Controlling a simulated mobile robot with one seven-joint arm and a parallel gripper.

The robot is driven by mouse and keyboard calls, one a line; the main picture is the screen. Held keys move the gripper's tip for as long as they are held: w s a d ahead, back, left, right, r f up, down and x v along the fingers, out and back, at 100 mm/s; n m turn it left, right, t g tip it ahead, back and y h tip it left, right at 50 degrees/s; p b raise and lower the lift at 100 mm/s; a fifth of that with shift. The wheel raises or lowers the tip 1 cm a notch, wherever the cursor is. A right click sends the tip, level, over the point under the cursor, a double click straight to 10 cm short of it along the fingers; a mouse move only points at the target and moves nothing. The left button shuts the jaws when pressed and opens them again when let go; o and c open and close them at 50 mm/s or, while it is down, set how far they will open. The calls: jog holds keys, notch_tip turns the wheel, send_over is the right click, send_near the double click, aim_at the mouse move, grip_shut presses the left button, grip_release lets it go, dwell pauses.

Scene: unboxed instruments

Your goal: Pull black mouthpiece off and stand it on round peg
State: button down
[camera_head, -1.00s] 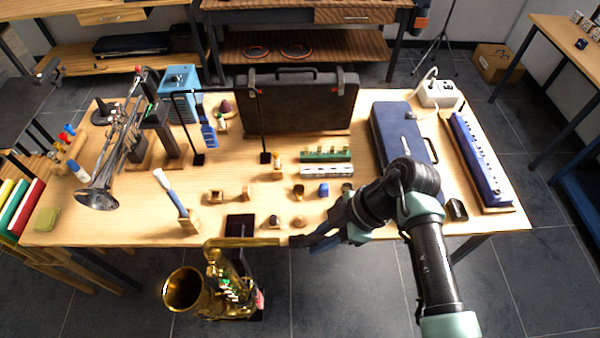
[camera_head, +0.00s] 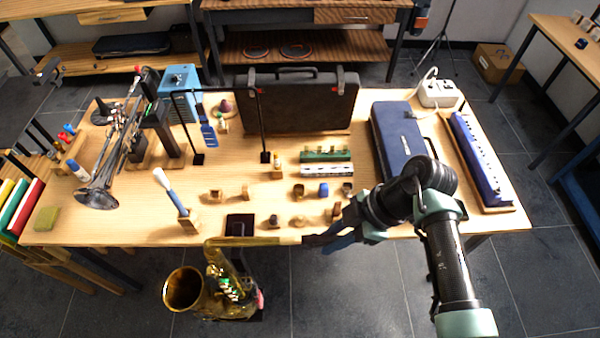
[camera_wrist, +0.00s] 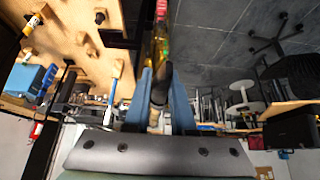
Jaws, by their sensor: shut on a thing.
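A brass saxophone (camera_head: 232,285) stands at the table's front edge, its neck (camera_head: 245,241) reaching right to a tan cork end (camera_head: 290,240). My gripper (camera_head: 312,240) is at the right end of this neck. In the wrist view its blue fingers (camera_wrist: 163,92) are closed on the dark mouthpiece (camera_wrist: 159,88), in line with the gold neck (camera_wrist: 161,45). I cannot tell whether the mouthpiece still touches the cork. Small wooden holders and pegs (camera_head: 299,221) stand on the table behind the neck; I cannot tell which is the round peg.
A thin black stand frame (camera_head: 264,125) and a brush in a block (camera_head: 178,200) rise from the table (camera_head: 120,225). A trumpet (camera_head: 112,160) is at left. A dark case (camera_head: 297,103) stands at the back, a blue case (camera_head: 398,140) lies at right.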

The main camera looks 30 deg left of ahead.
jog(key=shift+w+d, duration=0.75)
jog(key=shift+d, duration=0.3)
